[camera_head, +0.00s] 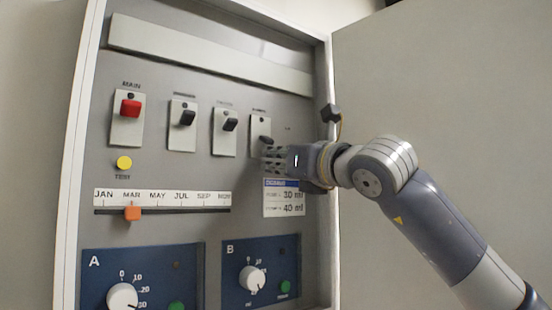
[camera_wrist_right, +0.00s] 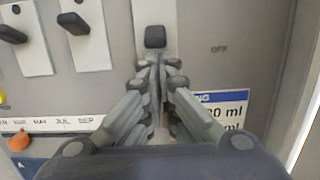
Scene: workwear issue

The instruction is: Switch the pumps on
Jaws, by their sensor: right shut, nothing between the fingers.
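The rightmost switch sits on a pale plate (camera_head: 260,124) under a small blurred label that seems to read PUMPS. Its black lever (camera_head: 265,140) points down and outward. My right gripper (camera_head: 268,158) is shut and empty, its fingertips just below this lever. In the right wrist view, the lever (camera_wrist_right: 155,37) is right above the closed fingertips (camera_wrist_right: 160,68); I cannot tell whether they touch. My left gripper is not in view.
Two more black-lever switches (camera_head: 187,118) (camera_head: 230,125) and a red MAIN switch (camera_head: 130,107) stand to the left. Below are a yellow TEST button (camera_head: 124,162), an orange month slider (camera_head: 133,213), a dosing label (camera_head: 284,198) and dials A (camera_head: 122,297) and B (camera_head: 252,279). The cabinet's frame (camera_head: 329,75) borders the right.

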